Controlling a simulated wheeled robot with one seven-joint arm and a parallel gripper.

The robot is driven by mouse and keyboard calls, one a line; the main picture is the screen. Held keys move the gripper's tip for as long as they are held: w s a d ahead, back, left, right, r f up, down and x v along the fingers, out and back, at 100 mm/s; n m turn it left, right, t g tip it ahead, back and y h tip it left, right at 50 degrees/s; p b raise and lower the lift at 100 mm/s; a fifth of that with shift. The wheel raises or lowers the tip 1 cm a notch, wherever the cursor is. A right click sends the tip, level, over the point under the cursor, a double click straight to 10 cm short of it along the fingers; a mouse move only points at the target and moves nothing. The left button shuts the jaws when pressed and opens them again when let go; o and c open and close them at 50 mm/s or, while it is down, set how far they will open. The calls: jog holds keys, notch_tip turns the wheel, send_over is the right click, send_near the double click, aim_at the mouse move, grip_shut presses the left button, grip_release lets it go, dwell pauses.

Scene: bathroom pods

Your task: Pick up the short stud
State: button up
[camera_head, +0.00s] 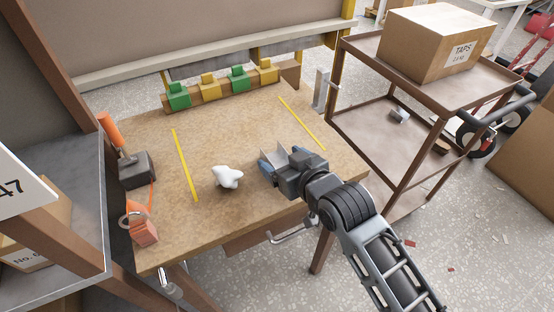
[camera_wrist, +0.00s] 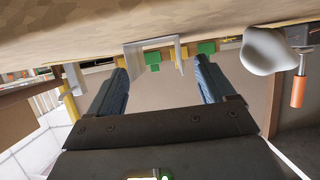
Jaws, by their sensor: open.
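The short stud is most likely the light grey metal channel (camera_head: 274,150) on the wooden bench top, just ahead of my gripper (camera_head: 281,160) in the head view. In the wrist view its U-shaped end (camera_wrist: 133,60) shows between and beyond my fingertips (camera_wrist: 158,66). My gripper is open, with one dark blue finger to each side and no visible contact with the channel. My gripper hides the channel's near part in the head view.
A white lump (camera_head: 227,176) lies left of my gripper. Green and yellow blocks (camera_head: 210,87) line the bench's back. An upright grey metal piece (camera_head: 320,90) stands at the back right corner. A brown cart (camera_head: 345,47) stands right.

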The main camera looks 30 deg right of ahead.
aim_at(277, 163)
jog(key=x, duration=0.3)
jog(key=shift+w+d+f, duration=0.1)
jog(key=shift+f, duration=0.05)
jog(key=c, duration=1)
jog(key=shift+c, duration=0.4)
